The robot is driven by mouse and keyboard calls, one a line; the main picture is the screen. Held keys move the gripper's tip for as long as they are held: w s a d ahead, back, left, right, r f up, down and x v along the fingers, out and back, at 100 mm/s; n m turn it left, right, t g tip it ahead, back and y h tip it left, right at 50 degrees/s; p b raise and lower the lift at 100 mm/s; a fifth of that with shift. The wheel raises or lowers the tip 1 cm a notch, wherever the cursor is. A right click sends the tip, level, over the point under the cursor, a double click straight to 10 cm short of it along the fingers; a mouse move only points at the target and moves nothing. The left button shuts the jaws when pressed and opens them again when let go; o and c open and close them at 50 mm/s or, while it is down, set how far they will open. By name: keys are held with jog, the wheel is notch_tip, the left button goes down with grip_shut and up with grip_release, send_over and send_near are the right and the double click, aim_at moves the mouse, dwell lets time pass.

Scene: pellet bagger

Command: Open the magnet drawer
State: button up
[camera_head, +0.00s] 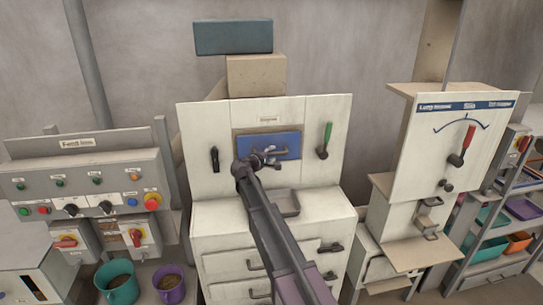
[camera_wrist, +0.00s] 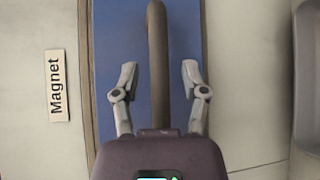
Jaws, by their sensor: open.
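The magnet drawer is a blue panel (camera_head: 291,141) set in the upper white cabinet front. In the wrist view its blue face (camera_wrist: 182,25) fills the middle, beside a label reading "Magnet" (camera_wrist: 57,86). Its grey bar handle (camera_head: 284,152) runs up the wrist view (camera_wrist: 157,30). My gripper (camera_head: 264,159) is in front of the drawer. In the wrist view my gripper (camera_wrist: 160,70) is open, with one finger on each side of the handle and visible gaps between. The drawer looks flush with the cabinet. My arm hides part of the cabinet below.
A black lever (camera_head: 215,159) is left of the drawer and a green-handled lever (camera_head: 325,140) right. A grey tray (camera_head: 288,203) juts out below. A control panel (camera_head: 88,180) stands left; a panel with a red lever (camera_head: 462,145) stands right.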

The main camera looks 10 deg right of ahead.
jog(key=shift+c, duration=0.2)
grip_shut()
jog(key=s, duration=1.6)
jog(key=shift+d, duration=0.25)
jog(key=shift+o, duration=0.2)
grip_release()
jog(key=shift+w, duration=0.1)
